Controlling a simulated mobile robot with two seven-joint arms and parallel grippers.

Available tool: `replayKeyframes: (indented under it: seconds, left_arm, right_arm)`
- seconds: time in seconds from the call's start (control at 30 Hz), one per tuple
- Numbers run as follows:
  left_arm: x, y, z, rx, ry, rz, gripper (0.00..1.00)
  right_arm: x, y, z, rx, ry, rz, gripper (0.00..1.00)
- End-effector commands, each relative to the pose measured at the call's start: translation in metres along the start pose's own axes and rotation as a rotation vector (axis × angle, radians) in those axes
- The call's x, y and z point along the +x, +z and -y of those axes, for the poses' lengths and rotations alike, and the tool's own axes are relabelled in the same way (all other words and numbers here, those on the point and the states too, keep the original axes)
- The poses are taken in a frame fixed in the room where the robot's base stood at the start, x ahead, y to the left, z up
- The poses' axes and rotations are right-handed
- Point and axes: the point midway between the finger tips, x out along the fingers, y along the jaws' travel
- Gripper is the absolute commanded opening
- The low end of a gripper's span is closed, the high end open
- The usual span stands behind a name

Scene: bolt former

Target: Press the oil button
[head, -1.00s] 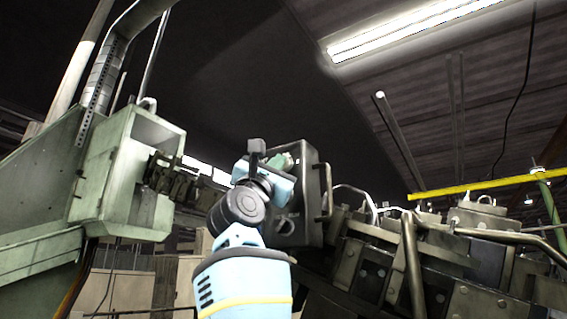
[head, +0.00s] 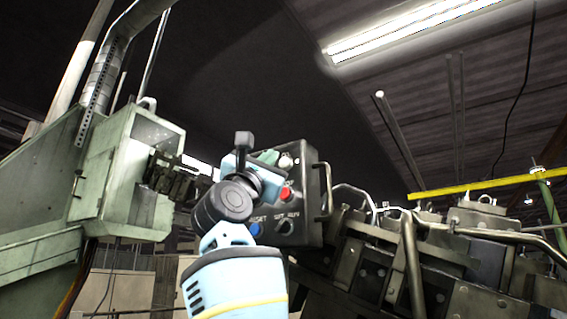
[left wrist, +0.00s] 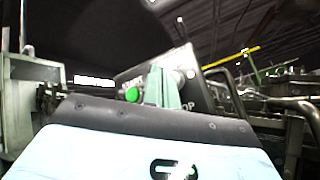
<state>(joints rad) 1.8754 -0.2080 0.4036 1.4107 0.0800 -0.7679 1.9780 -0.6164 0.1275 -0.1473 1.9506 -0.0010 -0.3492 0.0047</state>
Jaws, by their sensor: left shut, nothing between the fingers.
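A dark control box (head: 310,205) with a handle on its right side stands mid-picture in the head view. Its face shows a red button (head: 286,194), a blue button (head: 256,229) by the word RESET, a selector switch (head: 281,226) and a pale round button (head: 286,161). No oil label can be read. My left gripper (head: 268,157) is shut, with pale green fingers in front of the panel's upper part; contact cannot be told. In the left wrist view the fingers (left wrist: 163,88) stand between a lit green button (left wrist: 132,94) and a pale button (left wrist: 190,74). My right gripper is not in view.
A green machine housing (head: 125,180) with a dark mechanism stands to the left. Dark machinery (head: 450,260) with pipes fills the lower right. A yellow beam (head: 480,186) runs behind it. The space above the control box looks clear.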

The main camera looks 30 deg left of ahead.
Motion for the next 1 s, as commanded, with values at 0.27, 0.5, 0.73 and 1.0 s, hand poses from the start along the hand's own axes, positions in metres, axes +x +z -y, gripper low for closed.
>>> replayKeyframes:
  seconds: [0.27,0.5,0.73,1.0]
  left_arm:
    - [-0.017,0.013,-0.012,0.0,0.001,0.001,0.0]
    - [-0.025,0.018,-0.018,0.0,0.0,0.0,0.0]
    - [-0.025,0.018,-0.018,0.0,0.0,-0.001,0.0]
    - [-0.025,0.018,-0.018,0.0,0.0,-0.001,0.0]
  right_arm:
    - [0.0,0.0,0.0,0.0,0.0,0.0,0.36]
    - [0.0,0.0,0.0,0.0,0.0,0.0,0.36]
    - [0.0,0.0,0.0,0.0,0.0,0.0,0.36]
    - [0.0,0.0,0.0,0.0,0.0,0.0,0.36]
